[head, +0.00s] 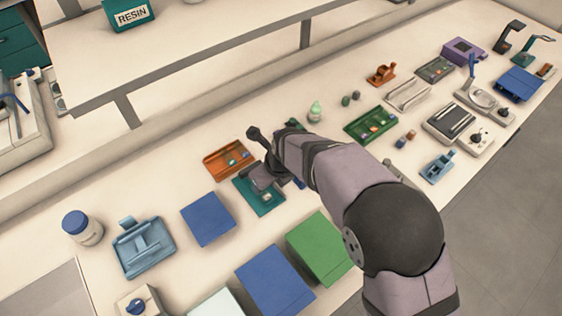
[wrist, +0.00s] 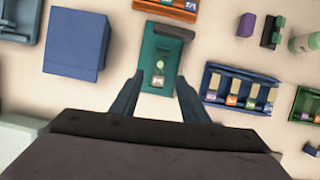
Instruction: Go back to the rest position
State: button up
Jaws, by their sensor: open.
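My gripper (wrist: 160,100) is open, its two fingers spread apart with nothing seen between them but the bench and a teal tray below. In the head view my gripper (head: 262,172) is over the teal tray (head: 266,208), with my arm reaching in from the lower right. In the wrist view the teal tray (wrist: 148,44) lies just ahead of the fingertips and holds a small round greenish piece and a pale piece. How high the fingers are above the tray cannot be told exactly.
An orange tray (head: 213,162) lies behind the teal one. A blue box (head: 208,219) is to its left and a green box (head: 318,247) in front. A blue tray of small blocks (wrist: 238,71) lies right of the fingers. A shelf (head: 190,48) runs along the back.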

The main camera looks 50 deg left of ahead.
jog(key=w+d+r+n+h, duration=0.1)
jog(key=w+d+r+n, duration=0.1)
jog(key=w+d, duration=0.55)
jog(key=w+d+r+n+t, duration=0.1)
jog(key=w+d+n, duration=0.25)
jog(key=d, duration=0.65)
jog(key=w+d+r+n+h, duration=0.1)
jog(key=w+d+r+n, duration=0.1)
jog(key=w+d, duration=0.6)
jog(key=s+d+r+n+h, duration=0.1)
jog(key=d+n, duration=0.1)
jog(key=d, duration=0.7)
jog(key=s+d+n, duration=0.2)
jog(key=d+n, duration=0.1)
jog(key=d, duration=0.6)
jog(key=s+d+n+h, duration=0.1)
jog(key=s+d+n, duration=0.3)
jog(key=s+d, duration=0.3)
jog(key=d, duration=0.4)
jog(key=shift+s+d+n+g, duration=0.3)
jog(key=shift+s+n+g, duration=0.05)
jog(key=shift+s+g, duration=0.05)
